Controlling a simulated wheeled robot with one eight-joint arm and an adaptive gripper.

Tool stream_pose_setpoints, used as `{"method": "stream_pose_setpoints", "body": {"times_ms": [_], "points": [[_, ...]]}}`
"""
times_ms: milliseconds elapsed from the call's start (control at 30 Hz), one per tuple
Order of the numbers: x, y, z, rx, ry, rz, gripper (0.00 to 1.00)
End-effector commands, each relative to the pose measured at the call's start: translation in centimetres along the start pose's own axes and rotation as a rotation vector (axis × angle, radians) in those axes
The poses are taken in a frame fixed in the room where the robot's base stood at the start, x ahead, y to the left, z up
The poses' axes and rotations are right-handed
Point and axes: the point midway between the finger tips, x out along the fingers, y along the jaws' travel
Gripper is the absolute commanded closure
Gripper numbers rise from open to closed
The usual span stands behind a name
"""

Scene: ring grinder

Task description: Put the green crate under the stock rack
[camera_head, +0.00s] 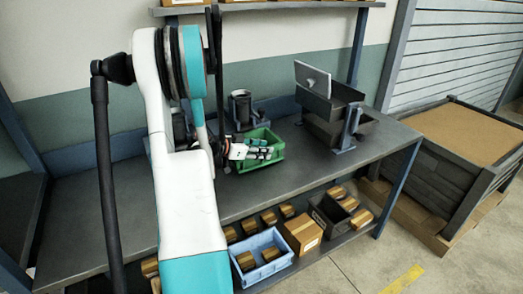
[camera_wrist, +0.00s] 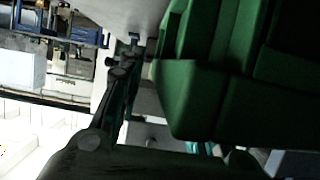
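The green crate (camera_head: 275,154) stands on the dark workbench, left of the rack. In the wrist view the crate (camera_wrist: 215,95) fills the upper right, very close to the camera. My gripper (camera_head: 262,151) is at the crate, reaching in from the left, low over its opening. In the wrist view one dark finger of my gripper shows left of the crate; the other finger is not clear, and I cannot tell whether they grip its wall. A dark rack with a sloped tray (camera_head: 345,93), which seems to be the stock rack, stands on the bench to the right.
A dark cylindrical fixture (camera_head: 240,107) stands behind the crate. The lower shelf holds a blue bin (camera_head: 262,262), a cardboard box (camera_head: 302,232) and several brown parts. A large crate (camera_head: 450,160) stands on the floor at right. The bench front between crate and rack is clear.

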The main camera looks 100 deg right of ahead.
Motion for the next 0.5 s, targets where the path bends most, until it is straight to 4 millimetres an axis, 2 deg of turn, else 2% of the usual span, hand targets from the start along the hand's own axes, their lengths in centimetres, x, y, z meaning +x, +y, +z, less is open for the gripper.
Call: {"method": "stream_pose_setpoints", "body": {"times_ms": [133, 233, 500], "points": [[-0.1, 0.0, -0.2, 0.000, 0.000, 0.000, 0.68], [-1.0, -0.1, -0.2, -0.001, 0.000, -0.003, 0.68], [-6.3, -0.1, -0.4, -0.002, 0.000, -0.004, 0.68]]}}
